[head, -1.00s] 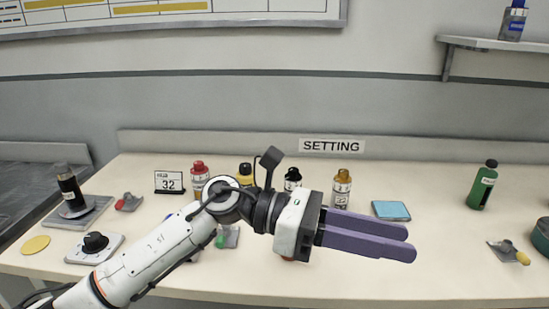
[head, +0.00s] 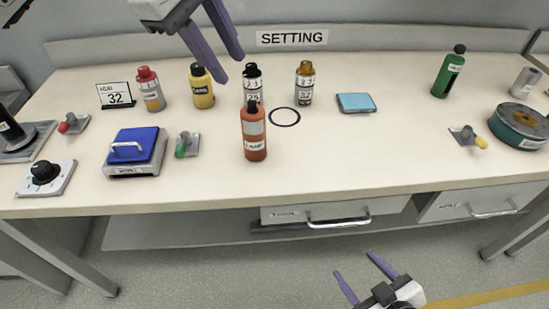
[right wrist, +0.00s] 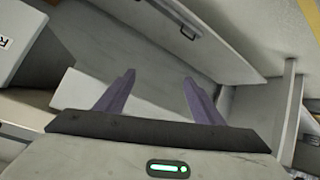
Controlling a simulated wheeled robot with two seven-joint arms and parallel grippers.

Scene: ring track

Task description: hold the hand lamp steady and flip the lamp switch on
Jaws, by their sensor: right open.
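I cannot make out a thing that is clearly a hand lamp. A blue box with a pale handle (head: 148,146) stands on the bench, its front label unreadable. Small levers on grey plates lie about: one red (head: 67,126), one green (head: 183,148), one yellow (head: 478,141). I cannot tell whether any is the lamp switch. My left gripper (head: 229,69) hangs over the bench's back, its fingers apart and empty. My right gripper (head: 356,265) is open and empty, low in front of the bench; the right wrist view also shows its fingers (right wrist: 158,76).
On the bench (head: 350,150) stand several bottles, including an orange-red one (head: 254,135) near the middle and a green one (head: 449,72). A knob box (head: 46,177) sits front left, a round green tin (head: 519,126) right. Drawers (head: 335,212) hang below. The bench's front right middle is clear.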

